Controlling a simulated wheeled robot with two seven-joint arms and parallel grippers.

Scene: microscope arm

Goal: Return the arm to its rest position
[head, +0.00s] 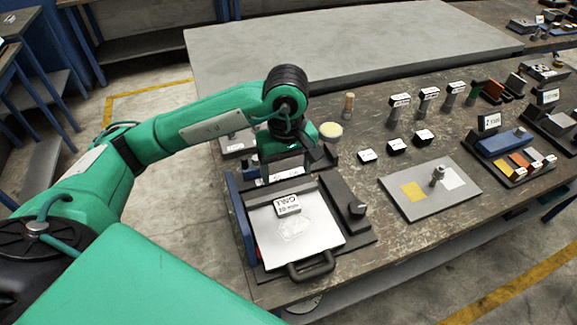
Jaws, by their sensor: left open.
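My left arm (210,115) is green with black joints and comes in from the left. It is raised, reaching out over the near left end of the worktable (350,235). My left gripper (285,160) points down at the back edge of a dark device with a white plate (285,235). Its fingers are small and partly hidden by the wrist; I see nothing held between them. I cannot tell if it touches the device. A small labelled block (288,205) lies on the plate. My right gripper is not in view.
A black handle (311,268) sticks out at the device's front. A round pale-topped item (330,131) stands close right of my gripper. A grey board (430,190) and several small labelled blocks lie farther right. A bare grey table (350,45) is behind.

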